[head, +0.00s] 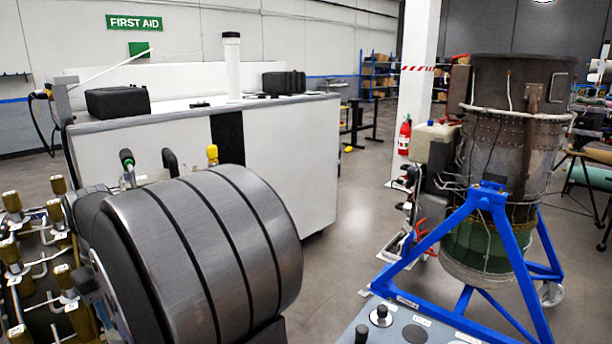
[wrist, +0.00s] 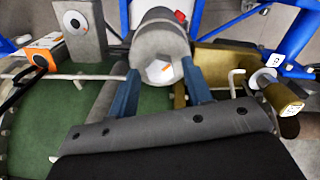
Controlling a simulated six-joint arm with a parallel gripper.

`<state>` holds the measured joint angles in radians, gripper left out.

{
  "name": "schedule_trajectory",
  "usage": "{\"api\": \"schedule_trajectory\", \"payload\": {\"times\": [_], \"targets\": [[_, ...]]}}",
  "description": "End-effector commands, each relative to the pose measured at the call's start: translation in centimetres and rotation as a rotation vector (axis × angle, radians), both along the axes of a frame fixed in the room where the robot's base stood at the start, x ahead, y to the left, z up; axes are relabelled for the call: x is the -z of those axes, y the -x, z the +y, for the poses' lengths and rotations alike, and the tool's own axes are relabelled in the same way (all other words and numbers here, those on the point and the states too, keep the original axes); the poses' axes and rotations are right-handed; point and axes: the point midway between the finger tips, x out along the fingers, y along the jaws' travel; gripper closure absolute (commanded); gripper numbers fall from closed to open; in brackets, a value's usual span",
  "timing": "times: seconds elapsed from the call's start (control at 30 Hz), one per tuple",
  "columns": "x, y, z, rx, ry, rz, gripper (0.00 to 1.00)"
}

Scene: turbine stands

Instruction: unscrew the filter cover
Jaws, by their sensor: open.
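In the wrist view, the filter cover (wrist: 160,68) appears to be the grey cylinder at the upper middle, with a pale hexagonal end facing me and a small orange mark. My gripper (wrist: 160,83) has two blue fingers, apart, one at each side of the hexagonal end. Nothing is clamped between them, and I cannot tell whether either finger touches it. In the head view, the turbine (head: 505,135) stands upright on a blue frame (head: 480,203) at the right. I cannot make out the filter cover or my gripper there.
In the wrist view, a green casing (wrist: 50,110) lies left of the fingers, and a brass-coloured fitting (wrist: 283,98) and thin pipes crowd the right. A grey bracket (wrist: 82,35) stands upper left.

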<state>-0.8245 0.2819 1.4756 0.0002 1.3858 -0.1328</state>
Motion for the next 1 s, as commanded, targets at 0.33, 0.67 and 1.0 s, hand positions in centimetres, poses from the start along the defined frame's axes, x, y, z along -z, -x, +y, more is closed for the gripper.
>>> {"api": "schedule_trajectory", "payload": {"times": [0.33,0.67,1.0], "targets": [[1.3,0.0,0.0,-0.002,0.002,0.001,0.55],[1.6,0.1,-0.1,-0.003,0.006,0.005,0.70],[1.6,0.1,-0.1,-0.033,0.007,0.006,1.00]]}}
